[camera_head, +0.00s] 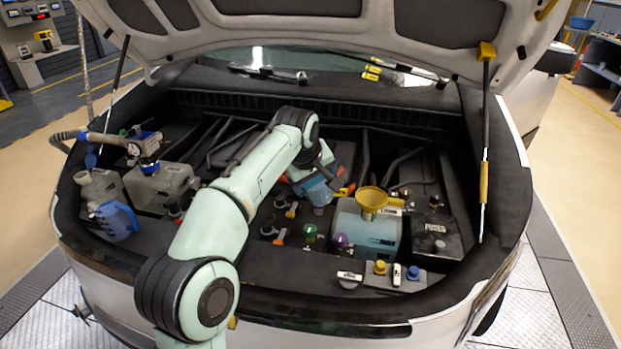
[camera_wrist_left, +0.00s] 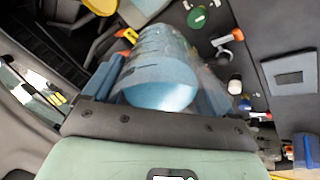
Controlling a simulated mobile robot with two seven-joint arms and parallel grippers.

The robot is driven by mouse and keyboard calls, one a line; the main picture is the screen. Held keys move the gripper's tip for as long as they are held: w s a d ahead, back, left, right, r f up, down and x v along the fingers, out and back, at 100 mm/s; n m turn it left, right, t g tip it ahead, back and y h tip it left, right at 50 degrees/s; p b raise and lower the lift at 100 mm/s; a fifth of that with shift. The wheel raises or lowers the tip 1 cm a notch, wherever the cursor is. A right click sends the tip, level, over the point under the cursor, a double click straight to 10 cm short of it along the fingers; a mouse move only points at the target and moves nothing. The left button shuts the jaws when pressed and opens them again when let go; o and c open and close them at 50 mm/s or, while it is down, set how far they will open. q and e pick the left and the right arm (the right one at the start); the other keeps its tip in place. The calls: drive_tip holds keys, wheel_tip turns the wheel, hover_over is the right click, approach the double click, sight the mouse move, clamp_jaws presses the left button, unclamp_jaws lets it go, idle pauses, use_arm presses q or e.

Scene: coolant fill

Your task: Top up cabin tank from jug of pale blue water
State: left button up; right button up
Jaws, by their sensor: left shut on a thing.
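My left gripper (camera_head: 320,184) is over the middle of the engine bay in the head view, shut on a translucent pale blue jug (camera_head: 318,194). In the left wrist view the jug (camera_wrist_left: 165,75) lies between the blue fingers of the gripper (camera_wrist_left: 162,82). Its exact tilt and its mouth are hard to make out. A translucent tank (camera_head: 350,238) with bluish liquid stands to the right of the jug, apart from it. A yellow funnel (camera_head: 371,198) sits on top of that tank. I cannot read the tank's label. My right gripper does not show.
Another tank (camera_head: 165,186) with a blue-collared gauge (camera_head: 147,147) stands at the left. The raised hood (camera_head: 300,22) hangs above.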

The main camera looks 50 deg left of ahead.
use_arm(q)
drive_tip(key=shift+w+d+r+m+p, duration=0.15)
drive_tip(key=shift+w+m+p, duration=0.15)
drive_tip(key=shift+w+p, duration=0.9)
drive_tip(key=shift+w+d+m+t+h+p, duration=0.3)
drive_tip(key=shift+w+m+p, duration=0.25)
drive_tip(key=shift+w+p, duration=2.25)
drive_tip(key=shift+w+d+m+t+h+p, duration=0.45)
drive_tip(key=shift+w+p, duration=1)
drive_tip(key=shift+w, duration=2.65)
drive_tip(key=shift+w+d+m+g+h+p, duration=0.15)
drive_tip(key=shift+w+m+p, duration=0.55)
drive_tip(key=shift+w+p, duration=2.1)
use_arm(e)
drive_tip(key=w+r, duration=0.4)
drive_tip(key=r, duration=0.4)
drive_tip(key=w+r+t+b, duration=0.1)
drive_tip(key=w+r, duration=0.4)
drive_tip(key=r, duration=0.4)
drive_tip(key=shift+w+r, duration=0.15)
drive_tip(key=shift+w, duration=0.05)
use_arm(q)
drive_tip(key=shift+w, duration=0.7)
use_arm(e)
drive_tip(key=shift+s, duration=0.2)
